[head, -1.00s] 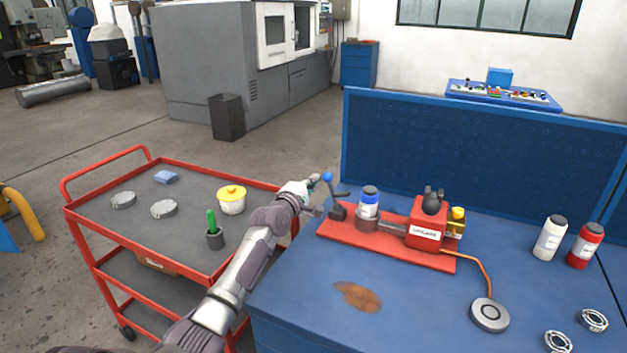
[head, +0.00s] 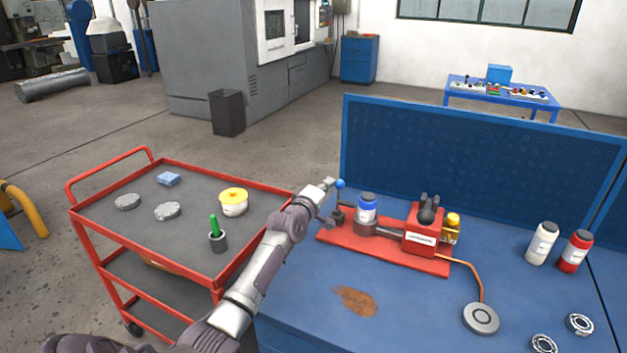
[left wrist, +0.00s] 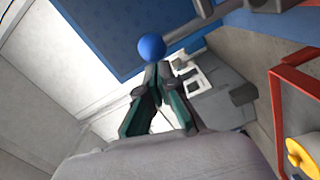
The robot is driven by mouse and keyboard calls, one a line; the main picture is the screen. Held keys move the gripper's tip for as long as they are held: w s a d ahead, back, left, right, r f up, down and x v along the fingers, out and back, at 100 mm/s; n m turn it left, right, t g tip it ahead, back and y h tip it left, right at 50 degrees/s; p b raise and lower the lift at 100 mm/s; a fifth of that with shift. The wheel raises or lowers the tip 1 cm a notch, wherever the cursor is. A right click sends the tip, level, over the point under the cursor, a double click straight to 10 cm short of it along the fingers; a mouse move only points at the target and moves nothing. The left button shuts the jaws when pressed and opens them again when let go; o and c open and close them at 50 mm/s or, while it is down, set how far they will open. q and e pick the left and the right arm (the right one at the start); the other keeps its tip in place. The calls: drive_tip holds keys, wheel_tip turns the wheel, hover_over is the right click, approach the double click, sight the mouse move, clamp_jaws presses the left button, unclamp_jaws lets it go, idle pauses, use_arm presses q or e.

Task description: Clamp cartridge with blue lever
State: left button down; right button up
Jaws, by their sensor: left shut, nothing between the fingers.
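The blue lever's ball knob (head: 340,184) stands at the left end of a red clamp fixture (head: 385,251) on the blue bench. The cartridge (head: 366,209), with a blue band and dark cap, stands upright in the fixture, just right of the lever. My left gripper (head: 331,184) is at the left side of the knob and appears to touch it. In the left wrist view, the knob (left wrist: 152,48) sits just beyond the closed fingertips (left wrist: 157,72), not between them. My right gripper is not in view.
White (head: 542,243) and red (head: 575,251) bottles stand at the right. A blue pegboard panel (head: 470,160) rises behind the fixture.

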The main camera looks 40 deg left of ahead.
sight(342, 184)
use_arm(q)
drive_tip(key=d+m+p, duration=0.1)
drive_tip(key=d+m, duration=0.1)
drive_tip(key=shift+w+d+r+m+p, duration=0.2)
drive_tip(key=shift+w+d+m+p, duration=0.1)
drive_tip(key=shift+p, duration=0.1)
drive_tip(key=shift+w+d+f+m, duration=0.1)
drive_tip(key=shift+d+f+m, duration=0.05)
drive_tip(key=shift+d+m, duration=0.3)
drive_tip(key=shift+f, duration=0.1)
drive_tip(key=shift+p, duration=0.35)
